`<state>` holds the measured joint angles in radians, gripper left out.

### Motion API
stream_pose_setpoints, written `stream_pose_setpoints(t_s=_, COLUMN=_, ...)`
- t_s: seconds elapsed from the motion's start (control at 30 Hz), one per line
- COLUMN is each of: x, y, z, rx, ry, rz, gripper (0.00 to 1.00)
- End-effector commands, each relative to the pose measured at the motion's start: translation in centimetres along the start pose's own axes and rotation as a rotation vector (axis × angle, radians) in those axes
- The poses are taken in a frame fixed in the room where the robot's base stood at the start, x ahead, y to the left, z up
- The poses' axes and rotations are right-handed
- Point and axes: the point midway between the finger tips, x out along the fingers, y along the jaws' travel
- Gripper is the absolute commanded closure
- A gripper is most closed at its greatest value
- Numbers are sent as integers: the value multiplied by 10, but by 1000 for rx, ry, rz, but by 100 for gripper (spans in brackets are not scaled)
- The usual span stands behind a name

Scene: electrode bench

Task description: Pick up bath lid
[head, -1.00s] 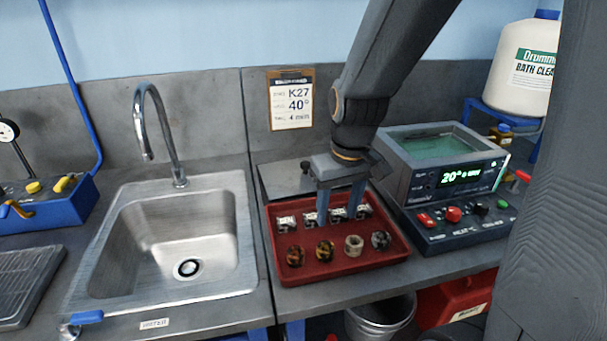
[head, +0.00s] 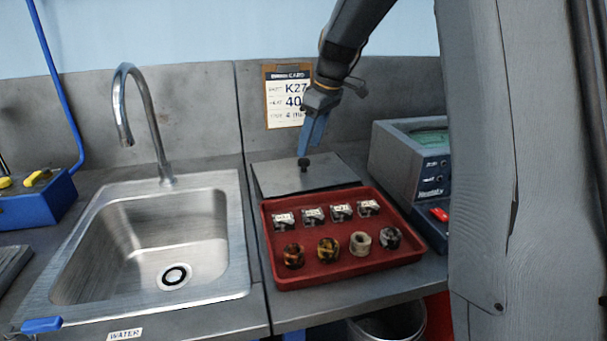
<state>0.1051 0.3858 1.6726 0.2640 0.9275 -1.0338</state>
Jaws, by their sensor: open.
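The bath lid (head: 275,177) is a flat grey plate with a small dark knob (head: 304,163) on top. It lies on the bench behind the red tray, against the back wall. My gripper (head: 313,140) hangs right above the knob, with its blue fingers pointing down. The fingers are open, and their tips are close to the knob; I cannot tell whether they touch it.
The red tray (head: 330,272) in front of the lid holds several labelled blocks and several ring-shaped pieces. A steel sink (head: 150,240) with a tall tap (head: 160,130) is to the left. A card (head: 285,95) hangs on the wall behind my gripper. A bucket (head: 390,325) stands below the bench.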

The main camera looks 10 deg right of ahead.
Motion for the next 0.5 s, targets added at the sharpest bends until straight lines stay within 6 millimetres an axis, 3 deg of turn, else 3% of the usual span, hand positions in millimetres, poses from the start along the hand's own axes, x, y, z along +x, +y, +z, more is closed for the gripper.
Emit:
stream_pose_setpoints(t_s=0.3, x=41, y=3, z=-5, rx=0, ry=-2, rz=-1, gripper=52)
stream_pose_setpoints(t_s=0.5, x=51, y=4, z=-5, rx=0, ry=-1, rz=1, gripper=52)
